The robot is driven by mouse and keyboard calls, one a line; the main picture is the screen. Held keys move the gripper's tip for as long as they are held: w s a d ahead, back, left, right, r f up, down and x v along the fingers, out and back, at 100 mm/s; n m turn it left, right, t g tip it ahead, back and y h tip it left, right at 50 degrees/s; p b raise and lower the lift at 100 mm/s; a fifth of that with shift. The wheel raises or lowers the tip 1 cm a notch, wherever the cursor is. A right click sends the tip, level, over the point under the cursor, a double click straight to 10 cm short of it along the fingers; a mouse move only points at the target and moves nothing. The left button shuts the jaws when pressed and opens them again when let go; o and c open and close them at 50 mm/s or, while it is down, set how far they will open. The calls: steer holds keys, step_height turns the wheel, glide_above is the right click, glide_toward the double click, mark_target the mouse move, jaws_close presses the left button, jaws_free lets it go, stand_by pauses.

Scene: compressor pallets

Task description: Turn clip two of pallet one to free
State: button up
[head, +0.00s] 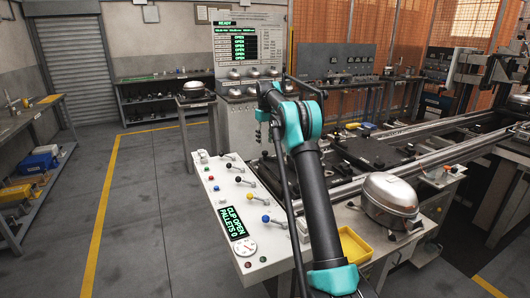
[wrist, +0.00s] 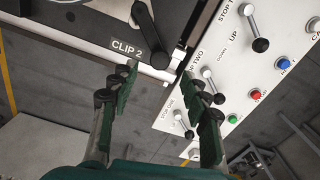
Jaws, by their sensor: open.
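Clip two is a black lever (wrist: 149,30) at the top middle of the wrist view, beside the white "CLIP 2" label (wrist: 127,47) on a dark pallet plate (wrist: 75,33). The lever's rounded lower end points toward the gap between my fingertips. My gripper (wrist: 158,80) is open and empty, its two green-padded fingers apart on either side of that end. I see no contact with the lever. In the head view my arm covers much of the pallet area, and the clip cannot be made out there.
A white control panel (wrist: 254,65) with ball-ended levers and coloured buttons lies close on the right. A silver compressor (head: 390,200) and a yellow bin (head: 354,246) stand right of my arm. Floor at left is clear.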

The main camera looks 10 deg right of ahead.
mark_target(265, 152)
steer(key=shift+f, duration=3.15)
jaws_close()
